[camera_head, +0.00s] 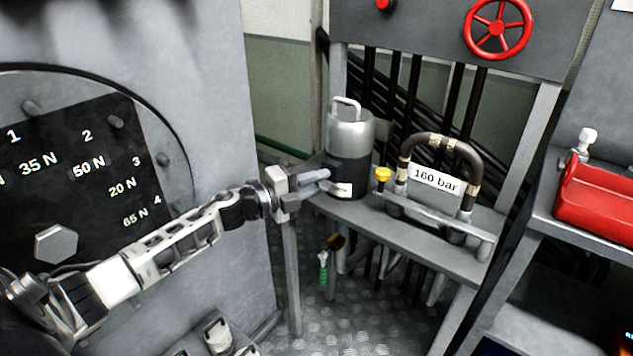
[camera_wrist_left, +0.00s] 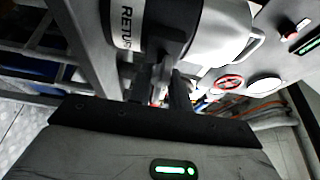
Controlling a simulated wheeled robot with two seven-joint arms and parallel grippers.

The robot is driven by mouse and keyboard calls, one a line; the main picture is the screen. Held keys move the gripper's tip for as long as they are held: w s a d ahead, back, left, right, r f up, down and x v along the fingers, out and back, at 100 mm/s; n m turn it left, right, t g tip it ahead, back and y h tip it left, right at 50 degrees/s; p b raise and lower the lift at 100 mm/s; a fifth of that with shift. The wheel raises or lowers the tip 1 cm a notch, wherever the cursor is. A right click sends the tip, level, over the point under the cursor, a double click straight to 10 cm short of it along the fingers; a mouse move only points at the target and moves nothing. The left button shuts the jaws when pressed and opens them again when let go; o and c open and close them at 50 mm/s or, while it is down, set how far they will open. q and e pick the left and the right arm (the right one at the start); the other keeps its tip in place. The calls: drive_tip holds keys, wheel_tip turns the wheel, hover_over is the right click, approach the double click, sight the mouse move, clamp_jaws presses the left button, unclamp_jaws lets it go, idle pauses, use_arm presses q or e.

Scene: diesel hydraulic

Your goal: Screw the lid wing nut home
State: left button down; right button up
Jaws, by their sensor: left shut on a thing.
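A canister (camera_head: 349,150) with a silver top, a loop handle and a black lower body stands upright on the grey bench. Its white label (camera_head: 344,190) reads "RETU..." in the left wrist view (camera_wrist_left: 129,27). My left gripper (camera_head: 325,182) reaches in from the left, with its fingers at the front of the canister's black lower part. The fingers (camera_wrist_left: 165,88) are shut on a small part there, mostly hidden between them. I cannot make out whether that part is the lid wing nut. My right gripper is not in view.
A yellow knob (camera_head: 383,175) and a dark hose arch with a "160 bar" sign (camera_head: 436,180) stand right of the canister. A red handwheel (camera_head: 497,28) is above. A green-handled tool (camera_head: 323,270) hangs below the bench (camera_head: 420,237). A large grey cabinet (camera_head: 215,110) stands left.

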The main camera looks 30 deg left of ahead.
use_arm(q)
drive_tip(key=c, duration=1.3)
unclamp_jaws()
drive_tip(key=shift+v, duration=7.95)
